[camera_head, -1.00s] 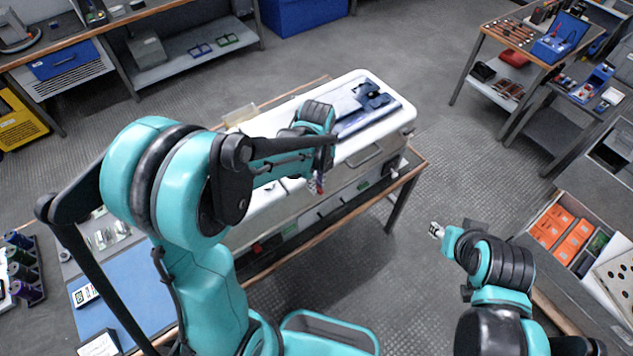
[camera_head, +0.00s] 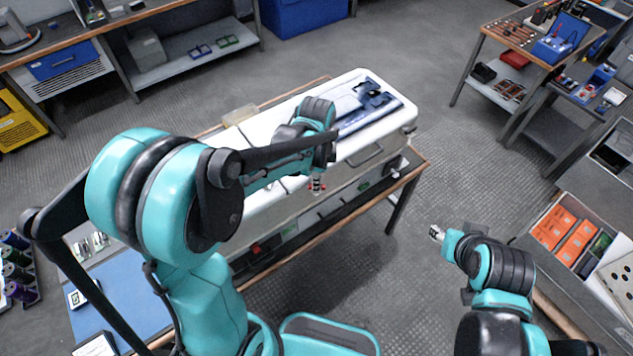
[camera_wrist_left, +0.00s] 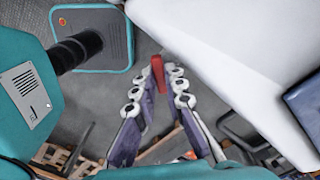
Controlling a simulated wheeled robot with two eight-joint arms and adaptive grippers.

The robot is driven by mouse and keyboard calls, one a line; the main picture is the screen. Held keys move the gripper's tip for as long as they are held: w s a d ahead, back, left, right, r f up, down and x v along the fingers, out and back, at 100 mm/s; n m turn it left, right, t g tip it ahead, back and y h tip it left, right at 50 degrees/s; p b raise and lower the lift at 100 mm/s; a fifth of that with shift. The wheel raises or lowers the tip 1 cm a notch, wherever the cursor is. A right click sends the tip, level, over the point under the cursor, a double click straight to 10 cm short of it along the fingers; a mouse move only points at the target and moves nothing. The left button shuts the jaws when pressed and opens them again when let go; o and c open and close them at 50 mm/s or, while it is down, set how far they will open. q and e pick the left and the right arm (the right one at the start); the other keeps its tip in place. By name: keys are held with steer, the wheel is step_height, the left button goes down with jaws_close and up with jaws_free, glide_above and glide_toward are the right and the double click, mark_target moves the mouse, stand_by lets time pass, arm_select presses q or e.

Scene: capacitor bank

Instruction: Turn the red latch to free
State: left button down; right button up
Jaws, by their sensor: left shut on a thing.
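The red latch (camera_wrist_left: 158,73) shows as a narrow red bar in the left wrist view, between the fingertips of my left gripper (camera_wrist_left: 160,84). My left gripper (camera_head: 317,184) is shut on it, at the front side of the white-topped cabinet (camera_head: 350,82). In the head view only small red bits show at the fingertips, and the latch's turn angle cannot be told. My right gripper (camera_head: 436,233) is over the floor to the right, away from the cabinet. Its fingers are too small to judge.
The cabinet stands on a wood-edged bench (camera_head: 415,160); a dark blue part (camera_head: 368,100) lies on its top. My left arm hides much of its left half. A drawer with orange boxes (camera_head: 565,235) is at right. Open floor lies between.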

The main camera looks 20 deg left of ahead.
arm_select(q)
steer(key=n, duration=0.6)
steer(key=shift+b, duration=0.35)
steer(key=shift+n, duration=0.3)
steer(key=c, duration=1.6)
jaws_free()
steer(key=shift+r, duration=0.1)
steer(key=shift+r, duration=3.95)
